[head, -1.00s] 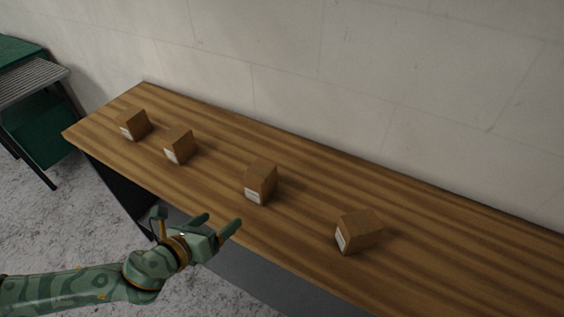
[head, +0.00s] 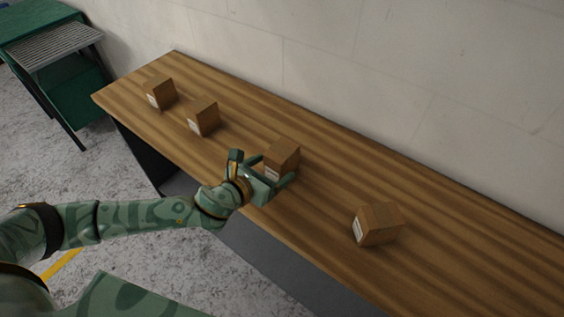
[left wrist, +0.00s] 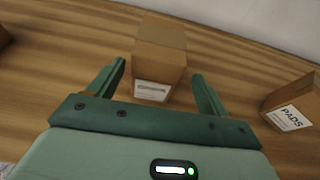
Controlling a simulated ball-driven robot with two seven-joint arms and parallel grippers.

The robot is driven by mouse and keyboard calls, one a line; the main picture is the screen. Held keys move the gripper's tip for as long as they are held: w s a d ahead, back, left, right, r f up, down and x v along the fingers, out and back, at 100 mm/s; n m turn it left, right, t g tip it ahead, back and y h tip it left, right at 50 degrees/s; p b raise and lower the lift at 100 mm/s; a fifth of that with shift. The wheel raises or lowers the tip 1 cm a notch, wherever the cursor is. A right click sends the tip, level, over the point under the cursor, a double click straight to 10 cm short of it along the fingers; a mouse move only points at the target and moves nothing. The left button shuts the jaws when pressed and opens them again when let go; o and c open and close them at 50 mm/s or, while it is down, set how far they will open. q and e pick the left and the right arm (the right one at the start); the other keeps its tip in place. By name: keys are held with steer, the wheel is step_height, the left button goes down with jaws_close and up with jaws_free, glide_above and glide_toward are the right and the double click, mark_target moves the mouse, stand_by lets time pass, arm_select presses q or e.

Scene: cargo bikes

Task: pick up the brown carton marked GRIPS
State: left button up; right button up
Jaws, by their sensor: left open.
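A brown carton (head: 284,154) stands on the wooden bench, third from the left in the head view. My left gripper (head: 271,170) is open at its front, one finger on each side. In the left wrist view the same carton (left wrist: 160,48) stands between and slightly beyond the open fingers, with a gap on each side. Its white label (left wrist: 152,90) faces me, but its print is too small to read surely. It is not visibly gripped.
A carton marked PADS (left wrist: 292,103) stands to the right; the head view shows a carton (head: 377,224) there. Two more cartons, one far left (head: 160,92) and one nearer (head: 203,117), stand on the bench (head: 330,195). A wall runs behind it.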

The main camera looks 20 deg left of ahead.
arm_select(q)
steer(key=x, duration=0.3)
steer(key=b+x, duration=0.1)
steer(key=x, duration=0.2)
steer(key=shift+a, duration=0.25)
steer(key=shift+r, duration=0.15)
steer(key=c, duration=1.2)
